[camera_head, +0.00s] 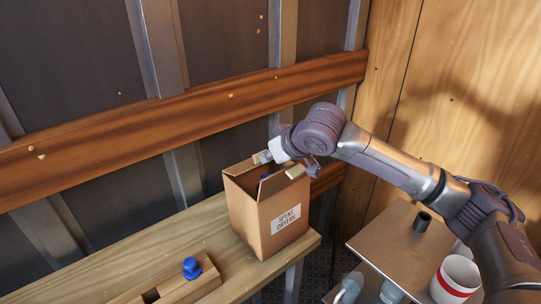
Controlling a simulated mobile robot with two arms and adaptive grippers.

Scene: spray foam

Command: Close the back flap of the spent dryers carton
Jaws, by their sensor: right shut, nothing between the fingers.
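The spent dryers carton (250,215) is a brown cardboard box standing upright on the wooden bench, with a white label reading "SPENT DRYERS" on its right-hand face. Its top is at least partly open, and a bit of blue shows inside. My right gripper (263,158) is shut and empty at the carton's back top edge, reaching in from the right. The gripper and wrist cover part of the back rim, so I cannot tell the back flap's exact angle or whether the fingers touch it. My left gripper is out of view.
The wooden bench (190,232) runs along the wall. A wooden block holder (180,287) with a blue-capped item (191,268) sits front left. A metal cart (385,240) at right carries a dark cup (422,222) and a red-and-white container (455,280). A wooden rail (200,115) crosses the wall behind.

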